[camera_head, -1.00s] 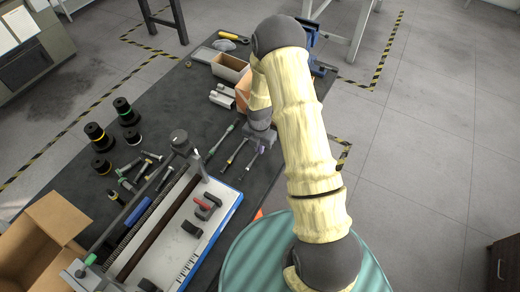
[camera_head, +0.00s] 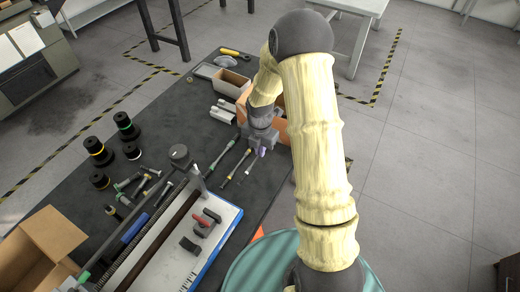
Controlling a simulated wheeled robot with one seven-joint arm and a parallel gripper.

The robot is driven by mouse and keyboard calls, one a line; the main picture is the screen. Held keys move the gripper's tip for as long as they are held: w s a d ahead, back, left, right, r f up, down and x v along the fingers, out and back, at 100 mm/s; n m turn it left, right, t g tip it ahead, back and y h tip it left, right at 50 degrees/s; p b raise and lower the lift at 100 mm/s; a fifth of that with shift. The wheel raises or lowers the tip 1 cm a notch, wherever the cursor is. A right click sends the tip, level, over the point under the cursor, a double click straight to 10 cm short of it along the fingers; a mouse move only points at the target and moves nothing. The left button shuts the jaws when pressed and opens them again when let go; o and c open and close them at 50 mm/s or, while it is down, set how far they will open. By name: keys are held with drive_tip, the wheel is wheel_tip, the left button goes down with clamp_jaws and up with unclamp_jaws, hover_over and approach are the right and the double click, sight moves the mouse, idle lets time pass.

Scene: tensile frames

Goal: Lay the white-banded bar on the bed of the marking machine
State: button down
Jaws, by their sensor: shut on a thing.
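My gripper (camera_head: 260,146) is low over the dark table at the near end of my arm's reach, shut on a slim bar (camera_head: 252,167). The bar's top is hidden by the gripper, and a white band on it is too small to make out. Two similar bars lie just left of it, a yellow-marked one (camera_head: 236,166) and a green-marked one (camera_head: 223,152). The marking machine's white bed (camera_head: 214,240), with a blue front edge and scale marks, is at the lower left, apart from my gripper. A red-handled clamp (camera_head: 203,222) and dark blocks stand on it.
An open carton (camera_head: 48,242) is at the lower left. A small open box (camera_head: 231,82) and an orange box (camera_head: 280,135) are near my gripper. Bare dark tabletop (camera_head: 180,118) lies between.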

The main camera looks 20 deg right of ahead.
drive_tip(key=f+m, duration=0.1)
drive_tip(key=m, duration=0.8)
drive_tip(key=w+f+m, duration=0.1)
drive_tip(key=m, duration=0.8)
drive_tip(key=w+f+m, duration=0.1)
drive_tip(key=m, duration=0.8)
drive_tip(key=shift+a+f, duration=0.25)
drive_tip(key=shift+f, duration=0.1)
drive_tip(key=shift+w, duration=0.1)
